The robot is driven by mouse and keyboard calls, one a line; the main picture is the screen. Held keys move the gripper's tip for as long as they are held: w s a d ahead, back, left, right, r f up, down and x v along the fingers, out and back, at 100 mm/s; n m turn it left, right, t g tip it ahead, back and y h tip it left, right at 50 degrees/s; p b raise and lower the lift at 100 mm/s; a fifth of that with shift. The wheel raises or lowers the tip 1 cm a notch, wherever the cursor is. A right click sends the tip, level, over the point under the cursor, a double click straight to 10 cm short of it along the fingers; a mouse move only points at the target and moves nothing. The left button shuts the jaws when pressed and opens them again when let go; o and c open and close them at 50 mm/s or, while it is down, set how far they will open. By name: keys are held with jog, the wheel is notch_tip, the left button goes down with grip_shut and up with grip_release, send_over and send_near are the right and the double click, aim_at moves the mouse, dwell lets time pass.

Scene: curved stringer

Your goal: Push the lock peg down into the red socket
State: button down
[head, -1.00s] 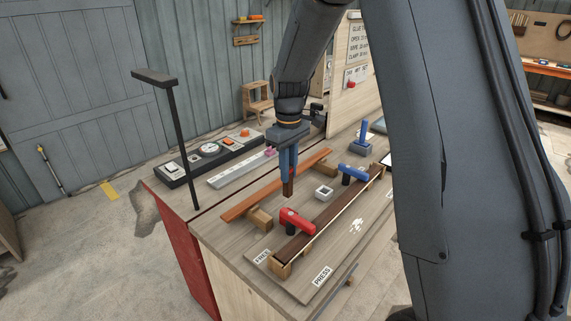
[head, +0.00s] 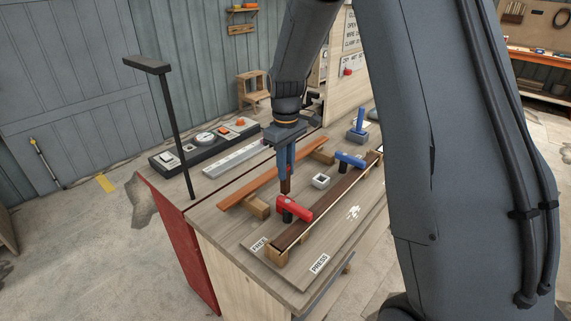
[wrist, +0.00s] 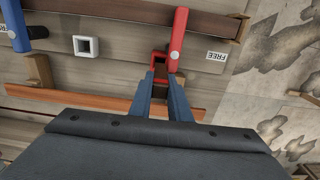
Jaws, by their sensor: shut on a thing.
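The lock peg (head: 286,187) is a short dark brown bar, held upright at the tips of my gripper (head: 287,172). The blue fingers of my gripper also show in the wrist view (wrist: 163,82), closed on the peg (wrist: 162,76). The red clamp (head: 298,208) lies across the near end of the dark curved strip. Its red socket (wrist: 158,57) is an open-sided or square red end just beyond my fingertips in the wrist view. The peg's lower end is at or just above the socket; I cannot tell whether it has entered.
A blue clamp (head: 350,160) sits farther along the dark strip (head: 330,200). A white square socket (head: 320,181) stands on the bench beside it. An orange-brown strip (head: 262,188) on wooden blocks lies left of my gripper. A blue upright-handled tool (head: 358,128) stands behind.

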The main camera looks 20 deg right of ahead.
aim_at(286, 184)
jog(key=shift+f+b, duration=0.35)
jog(key=shift+f, duration=0.75)
jog(key=shift+p, duration=0.5)
dwell(0.9)
jog(key=shift+f+b, duration=0.95)
jog(key=shift+f, duration=1.05)
jog(key=shift+r, duration=0.15)
jog(key=shift+r+p, duration=1.25)
jog(key=shift+r, duration=0.35)
jog(key=shift+p, duration=0.35)
dwell(1.4)
